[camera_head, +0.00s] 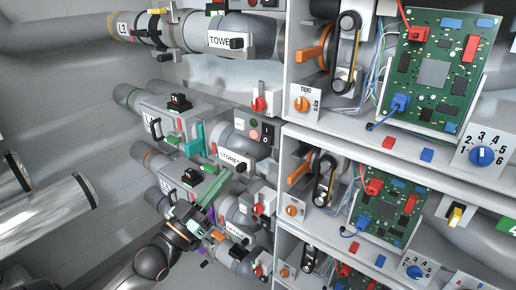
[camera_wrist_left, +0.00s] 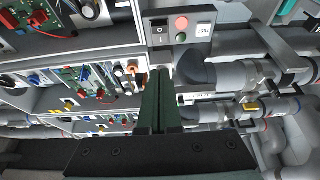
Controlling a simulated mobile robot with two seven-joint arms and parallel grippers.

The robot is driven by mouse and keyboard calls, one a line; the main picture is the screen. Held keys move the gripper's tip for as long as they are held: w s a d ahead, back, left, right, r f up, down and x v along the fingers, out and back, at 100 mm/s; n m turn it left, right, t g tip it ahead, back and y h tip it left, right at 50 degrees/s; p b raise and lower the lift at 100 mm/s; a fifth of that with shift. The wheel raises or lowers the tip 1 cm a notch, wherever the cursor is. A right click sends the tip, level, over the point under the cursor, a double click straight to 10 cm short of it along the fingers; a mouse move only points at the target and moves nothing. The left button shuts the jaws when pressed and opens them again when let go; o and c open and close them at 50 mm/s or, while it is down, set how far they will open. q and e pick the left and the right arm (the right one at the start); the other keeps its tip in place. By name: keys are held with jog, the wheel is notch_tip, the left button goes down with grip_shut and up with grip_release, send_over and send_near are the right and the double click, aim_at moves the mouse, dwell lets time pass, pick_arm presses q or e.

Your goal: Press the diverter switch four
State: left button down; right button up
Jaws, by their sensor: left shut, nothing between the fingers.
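My left gripper (camera_head: 226,174) reaches up from the lower middle of the head view, its green fingers shut and empty among the pipe fittings. In the left wrist view its closed fingers (camera_wrist_left: 160,72) point toward the panel and pipes. Black switches sit on the pipe blocks: an upper black switch (camera_head: 180,102) and a lower black switch (camera_head: 192,177) close left of the fingers. I cannot read which one is number four. A control box (camera_head: 253,130) with buttons and a black rocker is above right of the fingers; a similar box (camera_wrist_left: 180,27) shows in the wrist view.
A shelf rack (camera_head: 330,137) on the right holds circuit boards (camera_head: 433,65), levers and a numbered dial (camera_head: 482,156). Large grey pipes (camera_head: 60,32) and labelled fittings crowd around the gripper. Bare wall is at left.

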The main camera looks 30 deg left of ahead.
pick_arm(q)
jog(key=p, duration=0.2)
send_near(267, 136)
notch_tip(267, 136, up, 4)
jog(key=w, duration=0.2)
jog(key=shift+w+d+f, duration=0.1)
jog(key=shift+w+f, duration=0.2)
jog(key=shift+w, duration=0.2)
jog(key=shift+w+d+f, duration=0.15)
jog(key=shift+w+f, duration=0.15)
jog(key=shift+w, duration=0.2)
jog(key=shift+w+f, duration=0.35)
jog(key=shift+w, duration=0.3)
